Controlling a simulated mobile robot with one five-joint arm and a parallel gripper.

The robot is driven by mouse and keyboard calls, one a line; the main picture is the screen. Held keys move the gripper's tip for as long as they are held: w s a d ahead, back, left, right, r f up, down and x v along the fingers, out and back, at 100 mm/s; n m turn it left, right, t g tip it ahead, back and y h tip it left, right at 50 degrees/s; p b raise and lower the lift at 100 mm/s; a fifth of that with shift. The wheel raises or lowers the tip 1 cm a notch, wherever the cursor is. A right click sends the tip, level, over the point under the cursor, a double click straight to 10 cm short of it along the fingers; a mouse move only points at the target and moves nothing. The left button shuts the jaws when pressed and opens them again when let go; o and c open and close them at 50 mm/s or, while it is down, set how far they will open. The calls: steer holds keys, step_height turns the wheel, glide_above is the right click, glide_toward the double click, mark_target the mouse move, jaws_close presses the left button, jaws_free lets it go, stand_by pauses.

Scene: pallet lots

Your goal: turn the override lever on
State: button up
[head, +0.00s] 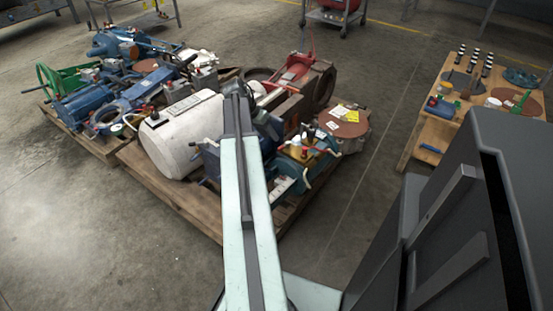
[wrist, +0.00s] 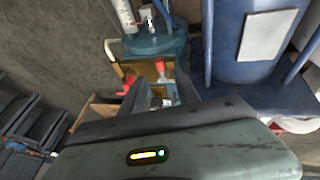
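A small red-topped handle (wrist: 161,66) stands just beyond my gripper in the wrist view, in front of a yellowish box; it may be the override lever, but no label is readable. A red knob (head: 304,152) also shows by the yellow-and-teal unit (head: 322,162) at the right end of the near pallet in the head view; I cannot tell if it is the same part. My gripper (wrist: 164,88) appears open, its fingers apart with the red handle seen between and beyond them. In the head view my own arm hides the gripper. The lever's on or off position is unclear.
A white tank (head: 185,135) and a red machine (head: 295,75) crowd the near pallet. In the wrist view, a teal round part (wrist: 155,42) and a blue cylinder (wrist: 262,45) stand close. A wooden table (head: 425,130) is at right. Left floor is clear.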

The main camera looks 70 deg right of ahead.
mark_target(283, 148)
steer(key=b+x, duration=0.7)
steer(key=x, duration=0.1)
steer(key=shift+r, duration=0.15)
steer(key=shift+w, duration=0.1)
jaws_close()
steer(key=shift+a, duration=0.15)
